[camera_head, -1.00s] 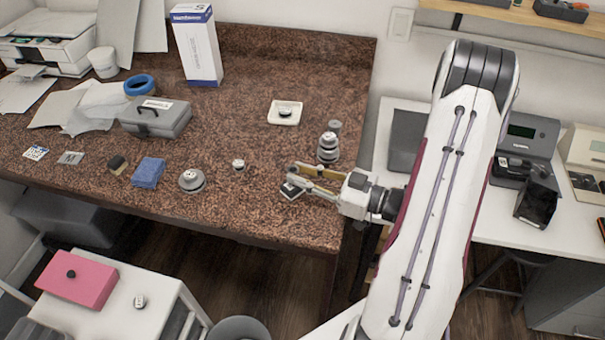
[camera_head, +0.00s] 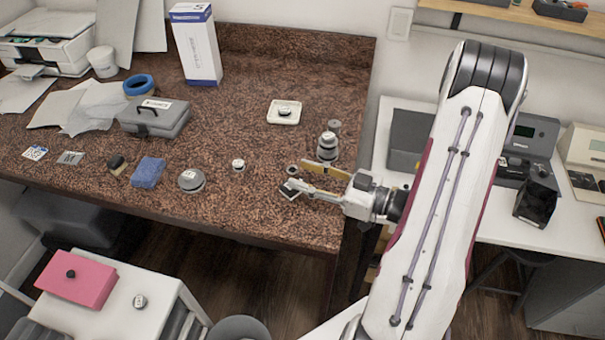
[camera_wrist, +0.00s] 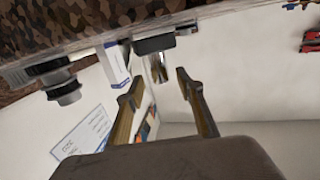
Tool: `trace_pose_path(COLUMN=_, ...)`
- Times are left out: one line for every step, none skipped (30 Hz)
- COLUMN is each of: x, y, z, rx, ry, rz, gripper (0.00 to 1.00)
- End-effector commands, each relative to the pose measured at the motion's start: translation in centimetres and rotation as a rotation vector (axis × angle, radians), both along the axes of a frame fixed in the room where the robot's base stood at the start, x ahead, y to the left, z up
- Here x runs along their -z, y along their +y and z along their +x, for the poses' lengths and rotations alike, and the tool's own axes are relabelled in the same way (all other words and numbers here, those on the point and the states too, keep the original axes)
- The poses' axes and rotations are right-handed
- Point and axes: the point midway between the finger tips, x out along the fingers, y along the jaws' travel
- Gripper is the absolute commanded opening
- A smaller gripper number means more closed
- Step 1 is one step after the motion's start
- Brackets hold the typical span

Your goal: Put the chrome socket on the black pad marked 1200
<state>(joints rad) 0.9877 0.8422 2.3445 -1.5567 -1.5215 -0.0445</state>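The black pad (camera_head: 290,193) lies near the counter's front right; the print on its pale label is too small to read. In the wrist view the pad (camera_wrist: 152,46) shows at the top. The chrome socket (camera_wrist: 158,69) appears upright on or against the pad, its foot too small to judge. Its round top (camera_head: 292,169) shows in the head view. My gripper (camera_head: 300,174) is just right of the socket, level with it. In the wrist view the fingers of my gripper (camera_wrist: 158,84) are apart, with a gap to the socket between and beyond them.
A stack of grey round pieces (camera_head: 328,150) stands close behind my gripper. A small round piece (camera_head: 238,166), a larger grey disc (camera_head: 191,180) and a blue sponge (camera_head: 148,172) lie to the left. A white dish (camera_head: 284,117) is farther back. The counter's middle is mostly clear.

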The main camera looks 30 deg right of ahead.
Motion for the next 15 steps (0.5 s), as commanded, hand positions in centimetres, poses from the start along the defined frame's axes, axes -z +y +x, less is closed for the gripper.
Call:
trace_pose_path(x=0.0, y=-0.3, z=-0.4, rx=0.002, ry=0.000, rz=0.000, gripper=0.37)
trace_pose_path(x=0.0, y=-0.4, z=-0.6, rx=0.002, ry=0.000, rz=0.000, gripper=0.37)
trace_pose_path(x=-0.1, y=-0.7, z=-0.9, rx=0.003, ry=0.000, rz=0.000, gripper=0.37)
trace_pose_path(x=-0.1, y=-0.8, z=-1.1, rx=0.003, ry=0.000, rz=0.000, gripper=0.37)
trace_pose_path(x=-0.1, y=-0.9, z=-1.4, rx=0.002, ry=0.000, rz=0.000, gripper=0.37)
trace_pose_path(x=-0.1, y=-1.2, z=-1.7, rx=0.003, ry=0.000, rz=0.000, gripper=0.37)
trace_pose_path(x=-0.1, y=-1.3, z=-1.9, rx=0.003, ry=0.000, rz=0.000, gripper=0.37)
trace_pose_path(x=-0.1, y=-1.5, z=-2.2, rx=0.003, ry=0.000, rz=0.000, gripper=0.37)
trace_pose_path(x=-0.2, y=-1.7, z=-2.5, rx=0.003, ry=0.000, rz=0.000, gripper=0.37)
trace_pose_path(x=-0.2, y=-1.9, z=-2.7, rx=0.004, ry=0.000, rz=0.000, gripper=0.37)
trace_pose_path(x=-0.2, y=-2.0, z=-3.0, rx=0.003, ry=0.000, rz=0.000, gripper=0.37)
trace_pose_path(x=-0.2, y=-2.2, z=-3.3, rx=0.002, ry=0.000, rz=0.000, gripper=0.37)
trace_pose_path(x=-0.2, y=-2.4, z=-3.6, rx=0.003, ry=0.000, rz=0.000, gripper=0.37)
trace_pose_path(x=-0.2, y=-2.5, z=-3.8, rx=0.003, ry=0.000, rz=0.000, gripper=0.37)
trace_pose_path(x=-0.3, y=-2.7, z=-4.2, rx=0.002, ry=0.000, rz=0.000, gripper=0.37)
